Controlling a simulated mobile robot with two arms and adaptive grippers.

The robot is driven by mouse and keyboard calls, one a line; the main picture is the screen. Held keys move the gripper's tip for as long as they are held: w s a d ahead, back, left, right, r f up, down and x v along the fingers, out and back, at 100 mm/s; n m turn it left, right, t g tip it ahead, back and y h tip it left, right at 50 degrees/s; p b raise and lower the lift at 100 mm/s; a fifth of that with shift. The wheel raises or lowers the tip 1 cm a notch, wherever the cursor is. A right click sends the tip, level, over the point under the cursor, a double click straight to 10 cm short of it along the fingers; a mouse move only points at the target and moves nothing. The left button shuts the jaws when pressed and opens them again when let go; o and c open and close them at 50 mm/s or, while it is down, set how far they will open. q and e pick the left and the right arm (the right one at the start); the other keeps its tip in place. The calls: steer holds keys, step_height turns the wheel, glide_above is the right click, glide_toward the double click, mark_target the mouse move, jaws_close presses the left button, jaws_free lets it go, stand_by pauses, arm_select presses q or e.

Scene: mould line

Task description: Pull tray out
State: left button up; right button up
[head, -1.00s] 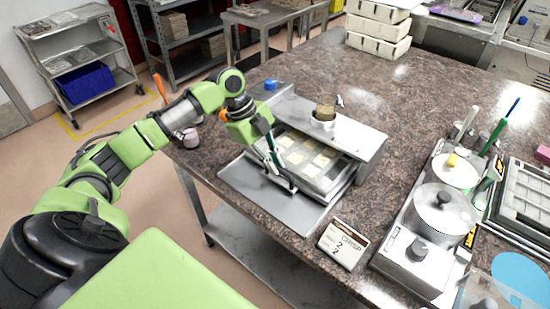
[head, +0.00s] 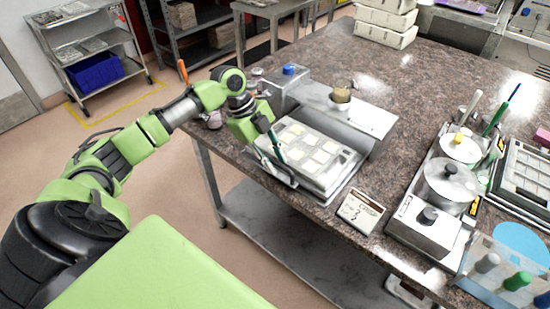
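The tray (head: 335,165) is a grey metal tray with pale cream squares in several pockets. It lies on the steel plate in front of the silver machine (head: 362,120), most of it clear of the hood, with its far edge close to the machine's front. My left gripper (head: 277,152) reaches down at the tray's near left edge, and its dark fingers appear shut on that edge. The fingertips are small and partly hidden. My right gripper is not in view.
A pot unit (head: 445,185) stands further right.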

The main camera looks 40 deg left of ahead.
arm_select(q)
steer(key=shift+s+r, duration=0.1)
steer(key=v, duration=1.2)
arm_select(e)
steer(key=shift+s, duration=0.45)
